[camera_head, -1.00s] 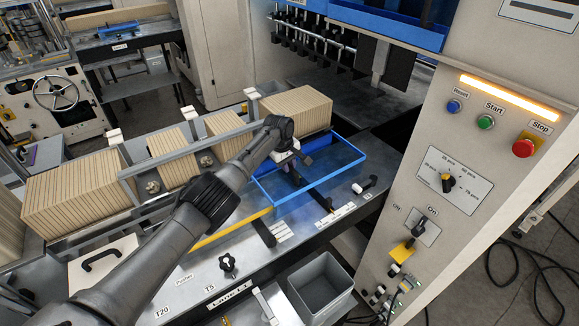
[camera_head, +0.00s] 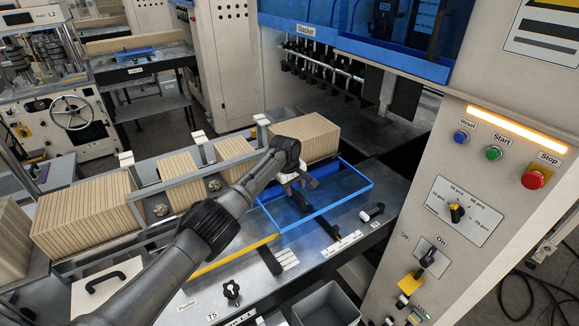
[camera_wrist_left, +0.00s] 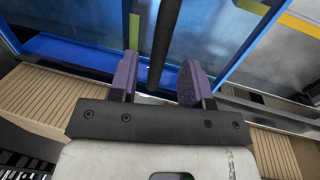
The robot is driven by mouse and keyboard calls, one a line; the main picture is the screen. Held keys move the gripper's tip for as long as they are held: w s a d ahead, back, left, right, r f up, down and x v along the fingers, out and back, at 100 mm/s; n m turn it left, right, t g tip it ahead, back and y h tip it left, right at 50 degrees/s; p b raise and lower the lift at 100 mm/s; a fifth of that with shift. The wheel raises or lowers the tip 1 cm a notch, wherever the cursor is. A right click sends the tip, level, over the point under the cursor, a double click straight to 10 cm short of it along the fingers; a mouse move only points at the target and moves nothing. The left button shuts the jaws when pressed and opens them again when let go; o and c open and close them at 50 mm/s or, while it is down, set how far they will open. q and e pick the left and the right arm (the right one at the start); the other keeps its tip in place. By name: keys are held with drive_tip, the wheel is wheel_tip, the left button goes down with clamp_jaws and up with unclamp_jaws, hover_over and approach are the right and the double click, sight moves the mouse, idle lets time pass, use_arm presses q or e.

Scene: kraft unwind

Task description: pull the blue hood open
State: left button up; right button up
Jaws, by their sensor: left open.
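The blue hood (camera_head: 326,209) is a see-through blue cover with a brighter blue frame on the machine table, in front of the rightmost block of kraft sheets. My left gripper (camera_head: 305,192) reaches over the hood from the left, fingers pointing down toward it. In the left wrist view, the left gripper's two purple-padded fingers (camera_wrist_left: 158,78) are apart. A dark bar (camera_wrist_left: 164,40) runs between them with a gap on each side, against the blue panel (camera_wrist_left: 88,50). Whether the bar touches a finger cannot be told. My right gripper is not in view.
Stacked kraft blocks (camera_head: 80,213) stand along a grey rail behind my left arm. A control panel with Reset, Start and Stop buttons (camera_head: 535,178) is at the right. A grey bin (camera_head: 328,303) stands below the table's front edge. The stacker (camera_head: 310,60) is behind.

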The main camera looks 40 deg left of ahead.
use_arm(q)
wheel_tip(320, 180, up, 11)
drive_tip(key=s+b, duration=0.1)
drive_tip(key=s, duration=0.1)
drive_tip(key=shift+a, duration=0.35)
drive_tip(key=shift+s, duration=0.1)
idle(0.4)
